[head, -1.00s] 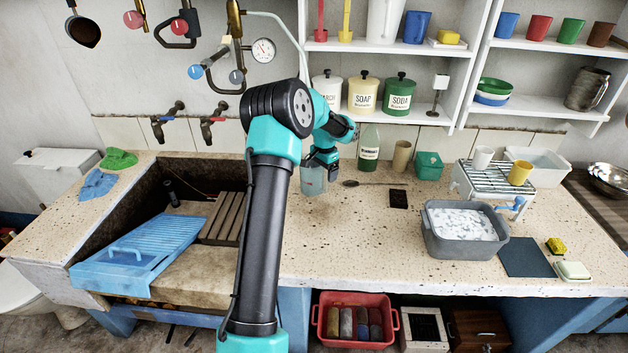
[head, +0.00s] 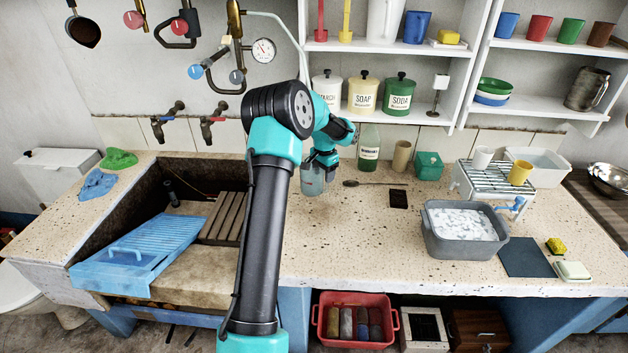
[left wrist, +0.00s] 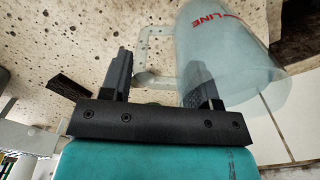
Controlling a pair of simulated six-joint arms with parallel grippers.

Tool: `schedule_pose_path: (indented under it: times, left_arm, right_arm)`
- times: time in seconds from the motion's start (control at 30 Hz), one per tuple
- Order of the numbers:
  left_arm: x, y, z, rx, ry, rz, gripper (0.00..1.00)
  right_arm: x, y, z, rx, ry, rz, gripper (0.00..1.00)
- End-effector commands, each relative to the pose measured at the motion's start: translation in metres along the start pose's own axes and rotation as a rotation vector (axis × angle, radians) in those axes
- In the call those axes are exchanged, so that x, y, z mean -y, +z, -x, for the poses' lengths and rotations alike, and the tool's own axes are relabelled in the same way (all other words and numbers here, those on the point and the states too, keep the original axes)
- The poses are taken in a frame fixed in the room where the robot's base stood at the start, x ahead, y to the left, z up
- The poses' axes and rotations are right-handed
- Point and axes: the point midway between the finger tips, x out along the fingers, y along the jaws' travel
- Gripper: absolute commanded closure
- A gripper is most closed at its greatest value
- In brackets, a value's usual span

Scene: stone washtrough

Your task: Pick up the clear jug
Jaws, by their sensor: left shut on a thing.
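The clear jug (head: 311,184) is at the middle of the worktop, just right of the sink, partly hidden by my left gripper (head: 322,160). In the left wrist view the see-through jug (left wrist: 235,50) fills the upper right, with red lettering on its wall. Its pale handle (left wrist: 146,58) lies between the fingers of my left gripper (left wrist: 162,82), and one finger overlaps the jug's wall. The left gripper is shut on the jug. I cannot tell whether the jug's base touches the worktop. My right gripper is not in view.
A green bottle (head: 369,150), a tan cup (head: 401,156) and a spoon (head: 365,183) are right of the jug. A grey basin of suds (head: 432,244) is further right. The sink with a blue washboard (head: 140,256) is left. The worktop in front of the jug is clear.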

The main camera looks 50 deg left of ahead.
Motion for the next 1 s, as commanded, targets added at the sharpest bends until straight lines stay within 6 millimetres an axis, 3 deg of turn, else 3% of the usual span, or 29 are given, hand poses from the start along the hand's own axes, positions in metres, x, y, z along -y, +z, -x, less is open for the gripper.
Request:
schedule_pose_path:
  times: [0.07, 0.47, 1.0]
  left_arm:
    - [0.000, 0.000, 0.000, 0.000, 0.000, 0.000, 0.61]
    - [0.000, 0.000, 0.000, 0.001, 0.001, 0.000, 1.00]
    - [0.001, -0.001, 0.013, -0.004, -0.003, 0.000, 1.00]
  right_arm:
    - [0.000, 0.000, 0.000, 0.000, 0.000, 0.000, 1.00]
    - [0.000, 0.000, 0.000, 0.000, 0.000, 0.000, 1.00]
    - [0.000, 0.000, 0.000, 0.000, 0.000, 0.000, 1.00]
